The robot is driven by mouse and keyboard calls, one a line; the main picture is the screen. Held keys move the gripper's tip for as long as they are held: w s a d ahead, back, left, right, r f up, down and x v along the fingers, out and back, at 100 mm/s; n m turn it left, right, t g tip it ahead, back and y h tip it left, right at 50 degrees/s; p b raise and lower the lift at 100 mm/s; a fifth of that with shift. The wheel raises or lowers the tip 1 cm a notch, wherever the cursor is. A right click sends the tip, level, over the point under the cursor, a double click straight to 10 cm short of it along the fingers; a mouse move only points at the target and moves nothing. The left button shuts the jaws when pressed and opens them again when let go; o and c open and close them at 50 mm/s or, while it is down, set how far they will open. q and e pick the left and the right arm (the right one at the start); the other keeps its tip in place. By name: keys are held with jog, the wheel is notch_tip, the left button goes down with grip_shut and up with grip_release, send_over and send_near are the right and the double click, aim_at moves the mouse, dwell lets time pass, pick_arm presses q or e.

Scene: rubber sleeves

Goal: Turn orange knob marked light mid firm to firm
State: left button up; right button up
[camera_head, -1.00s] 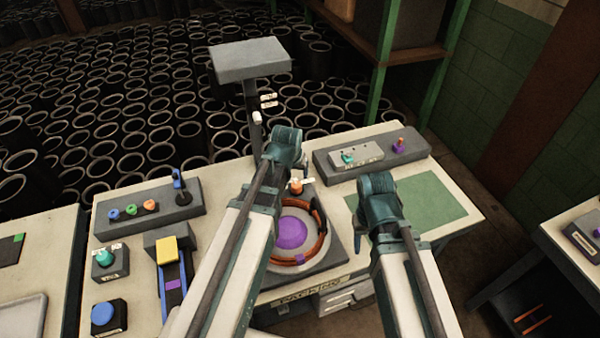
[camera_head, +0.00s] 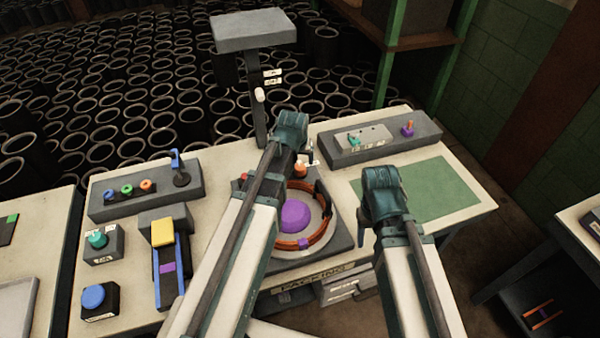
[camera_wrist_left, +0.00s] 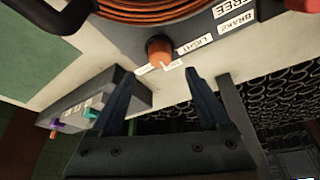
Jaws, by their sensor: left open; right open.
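The orange knob (camera_head: 300,169) stands at the back right corner of the dark round-spool station, just right of my left gripper in the head view. In the left wrist view the orange knob (camera_wrist_left: 159,48) has a white pointer, with a white label reading LIGHT beside it and other labels partly unreadable. My left gripper (camera_wrist_left: 158,75) is open and empty, its two fingers spread on either side below the knob in that view, apart from it. In the head view my left gripper (camera_head: 290,125) hides part of the station. My right gripper (camera_head: 381,190) is open and empty near the green mat.
The spool station (camera_head: 334,246) holds an orange coil around a purple hub (camera_head: 295,215). A grey post with a flat head (camera_head: 253,30) stands behind my left gripper. A grey box with a teal knob and purple switch (camera_head: 380,138) lies to the right.

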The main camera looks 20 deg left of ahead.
aim_at(300, 167)
pick_arm(q)
jog(key=b+x, duration=0.5)
jog(key=x, duration=0.2)
grip_shut()
dwell(0.3)
jog(key=shift+a+m, duration=0.1)
jog(key=shift+m, duration=0.2)
jog(key=m+h, duration=0.1)
jog(key=m, duration=0.3)
jog(key=shift+w+a+h, duration=0.1)
jog(key=shift+a+h, duration=0.05)
jog(key=shift+h, duration=0.25)
jog(key=m, duration=0.2)
jog(key=m+g+h, duration=0.1)
jog(key=m, duration=0.2)
jog(key=shift+h, duration=0.3)
jog(key=shift+m, duration=0.3)
